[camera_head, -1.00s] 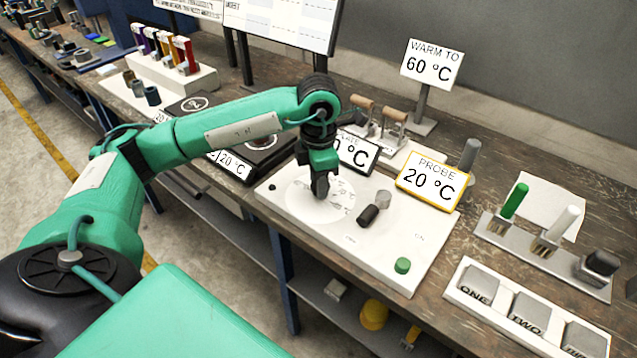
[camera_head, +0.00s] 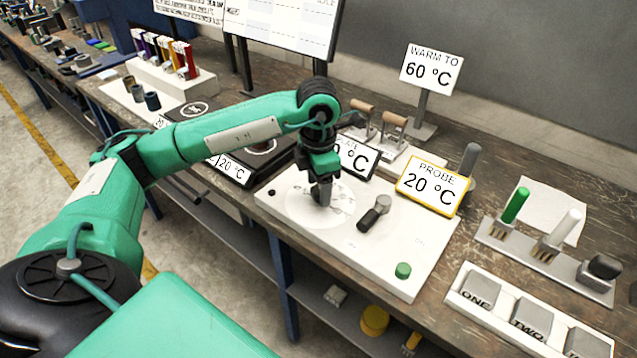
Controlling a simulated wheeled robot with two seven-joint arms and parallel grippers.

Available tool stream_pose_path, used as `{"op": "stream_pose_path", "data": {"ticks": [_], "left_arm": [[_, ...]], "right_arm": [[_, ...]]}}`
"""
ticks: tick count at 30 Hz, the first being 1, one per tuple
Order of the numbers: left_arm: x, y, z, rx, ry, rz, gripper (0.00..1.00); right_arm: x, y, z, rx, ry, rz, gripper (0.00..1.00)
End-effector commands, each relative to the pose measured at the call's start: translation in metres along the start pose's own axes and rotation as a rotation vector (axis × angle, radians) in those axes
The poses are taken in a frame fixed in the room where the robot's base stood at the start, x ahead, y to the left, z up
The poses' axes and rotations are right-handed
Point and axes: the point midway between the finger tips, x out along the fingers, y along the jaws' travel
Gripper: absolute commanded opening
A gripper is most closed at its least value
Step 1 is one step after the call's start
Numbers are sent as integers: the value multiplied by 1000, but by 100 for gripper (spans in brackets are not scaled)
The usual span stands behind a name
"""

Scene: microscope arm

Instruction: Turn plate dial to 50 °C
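The plate dial is a round white face (camera_head: 300,209) with scale marks on a white panel (camera_head: 375,262). My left gripper (camera_head: 321,200) points down over the dial's middle. It hides the dial's centre and any knob there. I cannot tell whether its fingers are open or shut. The plate display (camera_head: 357,157) stands behind the dial, partly hidden by my gripper; only "0 °C" of its number shows. The probe display (camera_head: 430,187) reads 20 °C. My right gripper is not in view.
A sign (camera_head: 431,70) reads "WARM TO 60 °C". On the panel are a dark cylinder (camera_head: 370,219) and a green button (camera_head: 403,271). To the right are a holder with green and white sticks (camera_head: 515,205) and blocks marked ONE and TWO (camera_head: 482,289). Hotplates sit behind my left arm.

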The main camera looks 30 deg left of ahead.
Motion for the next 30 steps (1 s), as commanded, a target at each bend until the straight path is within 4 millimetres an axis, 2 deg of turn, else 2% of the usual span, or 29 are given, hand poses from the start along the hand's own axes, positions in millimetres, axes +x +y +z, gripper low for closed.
{"op": "stream_pose_path", "data": {"ticks": [5, 8, 11, 19, 23, 30], "left_arm": [[-1, 0, 0, 1, 1, -1, 59], [-9, 0, 1, 1, -1, 0, 59], [-24, 0, 1, 1, -3, 1, 59], [-88, 0, 1, 1, -5, 2, 59], [-106, 1, 0, 0, -2, 2, 59], [-130, 0, 0, 0, -1, 2, 59]], "right_arm": [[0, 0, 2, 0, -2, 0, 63], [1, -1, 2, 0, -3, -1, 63], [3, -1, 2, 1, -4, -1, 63], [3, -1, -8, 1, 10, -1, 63], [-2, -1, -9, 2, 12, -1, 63], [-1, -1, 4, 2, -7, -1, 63]]}}
